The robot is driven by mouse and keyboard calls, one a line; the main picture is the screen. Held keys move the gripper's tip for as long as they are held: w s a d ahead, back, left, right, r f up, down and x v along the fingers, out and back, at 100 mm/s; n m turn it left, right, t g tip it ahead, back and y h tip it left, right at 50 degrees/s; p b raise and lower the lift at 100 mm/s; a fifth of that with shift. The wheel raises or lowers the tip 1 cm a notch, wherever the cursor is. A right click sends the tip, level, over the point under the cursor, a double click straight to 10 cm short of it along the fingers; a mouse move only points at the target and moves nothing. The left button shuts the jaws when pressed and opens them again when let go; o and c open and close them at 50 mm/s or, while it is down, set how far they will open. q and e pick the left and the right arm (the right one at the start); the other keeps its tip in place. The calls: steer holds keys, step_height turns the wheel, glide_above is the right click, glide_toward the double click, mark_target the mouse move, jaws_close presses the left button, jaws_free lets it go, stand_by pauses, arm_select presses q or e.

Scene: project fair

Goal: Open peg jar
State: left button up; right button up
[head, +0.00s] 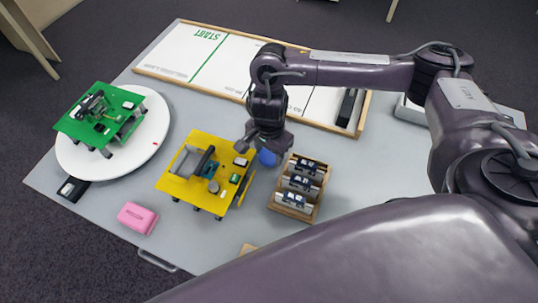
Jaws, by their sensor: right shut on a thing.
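A small round blue object (267,158), which looks like the peg jar or its lid, stands on the grey table between the yellow board and the wooden rack. My right gripper (264,149) is directly above it, pointing down, and is shut on it. The gripper hides most of the blue object, so I cannot tell the lid from the jar or see any pegs. My left gripper is not in view.
Close left is a yellow board (182,189) with parts on it; close right is a wooden rack (291,212) holding several modules. A green board (122,106) sits on a white round turntable (77,160). A pink block (138,217) lies at front left. A framed white START board (168,52) lies behind.

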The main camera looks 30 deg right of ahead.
steer(key=shift+f, duration=0.65)
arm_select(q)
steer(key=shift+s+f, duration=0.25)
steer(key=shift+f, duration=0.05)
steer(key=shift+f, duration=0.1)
arm_select(e)
steer(key=shift+f+b, duration=0.25)
steer(key=shift+b, duration=0.05)
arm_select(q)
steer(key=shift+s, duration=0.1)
arm_select(e)
steer(key=o, duration=0.8)
steer(key=shift+r, duration=0.1)
